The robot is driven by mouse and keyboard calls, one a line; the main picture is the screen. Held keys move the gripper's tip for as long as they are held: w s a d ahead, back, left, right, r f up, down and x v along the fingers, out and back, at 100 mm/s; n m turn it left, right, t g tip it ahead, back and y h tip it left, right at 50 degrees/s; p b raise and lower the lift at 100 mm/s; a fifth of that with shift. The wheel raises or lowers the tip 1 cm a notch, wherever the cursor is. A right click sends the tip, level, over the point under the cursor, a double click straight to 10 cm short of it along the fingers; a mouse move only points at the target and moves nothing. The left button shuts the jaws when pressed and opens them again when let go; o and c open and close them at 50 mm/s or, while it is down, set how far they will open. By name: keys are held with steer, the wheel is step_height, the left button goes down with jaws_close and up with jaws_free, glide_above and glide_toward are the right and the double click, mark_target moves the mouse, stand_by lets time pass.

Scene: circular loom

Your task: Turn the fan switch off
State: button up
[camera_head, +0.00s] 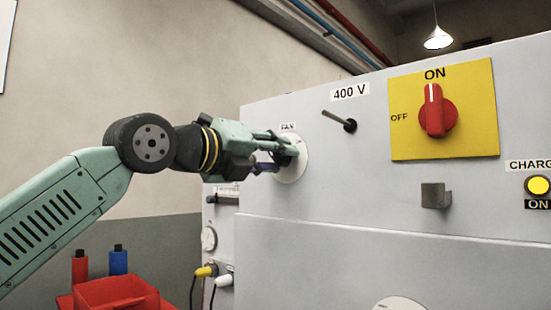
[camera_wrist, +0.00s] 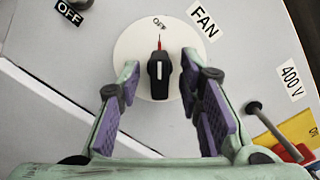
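The fan switch is a black knob (camera_wrist: 159,75) with a white mark, on a round white dial (camera_wrist: 140,42) fixed to the grey panel. A red pointer line runs from the knob up toward small lettering on the dial that looks like OFF. A FAN label (camera_wrist: 203,20) is beside the dial. My gripper (camera_wrist: 159,82) is open, with one purple-padded finger on each side of the knob and a gap on both sides. In the head view my gripper (camera_head: 284,150) reaches the dial (camera_head: 291,173) from the left and hides most of the knob.
A thin black lever (camera_head: 341,122) sticks out right of the dial under the 400 V label. Farther right are a red rotary switch (camera_head: 437,115) on a yellow plate, a grey bracket (camera_head: 435,196) and a lit yellow button (camera_head: 537,185). A red bin (camera_head: 112,292) is lower left.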

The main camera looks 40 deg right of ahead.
steer(key=shift+a, duration=0.15)
steer(key=a, duration=0.6)
steer(key=shift+s+a+b, duration=0.25)
steer(key=shift+a+b, duration=0.15)
steer(key=shift+b, duration=0.05)
stand_by(0.3)
